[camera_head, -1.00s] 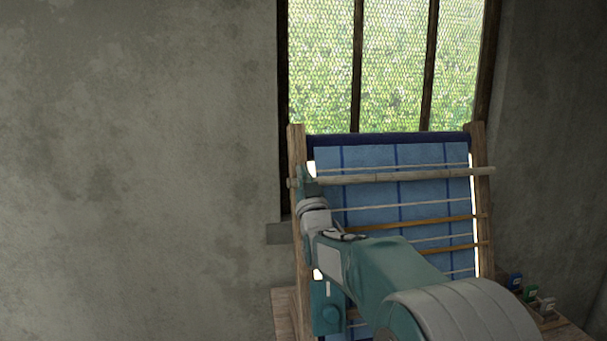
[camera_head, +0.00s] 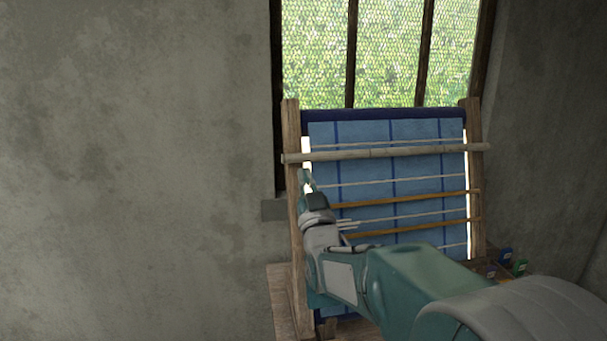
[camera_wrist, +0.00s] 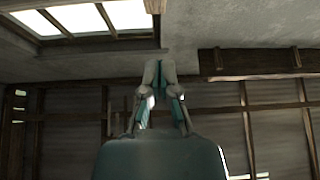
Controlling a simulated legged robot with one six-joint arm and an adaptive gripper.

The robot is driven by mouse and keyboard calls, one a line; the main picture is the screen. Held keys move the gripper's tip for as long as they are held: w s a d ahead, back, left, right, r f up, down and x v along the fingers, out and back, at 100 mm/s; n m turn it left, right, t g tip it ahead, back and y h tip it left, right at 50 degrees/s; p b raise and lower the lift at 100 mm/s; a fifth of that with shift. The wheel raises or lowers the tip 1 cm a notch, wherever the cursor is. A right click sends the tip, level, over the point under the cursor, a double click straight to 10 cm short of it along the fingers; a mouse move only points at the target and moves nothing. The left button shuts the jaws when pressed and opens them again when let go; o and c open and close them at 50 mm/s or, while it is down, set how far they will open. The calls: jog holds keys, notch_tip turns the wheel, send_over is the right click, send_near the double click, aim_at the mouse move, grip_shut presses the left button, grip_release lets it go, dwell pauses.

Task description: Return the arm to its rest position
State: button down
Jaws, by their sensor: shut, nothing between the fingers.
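My gripper (camera_head: 307,184) is at the left side of the loom in the head view, in front of its left post. It is shut and holds nothing. In the wrist view my gripper (camera_wrist: 161,72) points up toward the ceiling, its fingers together. The handloom (camera_head: 292,135) stands upright with blue checked cloth (camera_head: 385,170) on it.
A pale rod (camera_head: 400,152) lies across the loom and sticks out past both posts. Small coloured boxes (camera_head: 520,267) sit at the lower right. A meshed window (camera_head: 385,55) is behind. The bare wall (camera_head: 130,170) and open room lie to the left.

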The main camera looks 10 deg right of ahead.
jog(key=s+f+g, duration=0.6)
jog(key=s, duration=0.5)
jog(key=s+d+f+g, duration=0.1)
jog(key=s+f+g, duration=0.5)
jog(key=s, duration=0.5)
jog(key=s+d+f+m+g+h, duration=0.1)
jog(key=s+f+g, duration=0.5)
jog(key=s, duration=0.5)
jog(key=shift+f+g, duration=0.3)
jog(key=shift+g, duration=0.1)
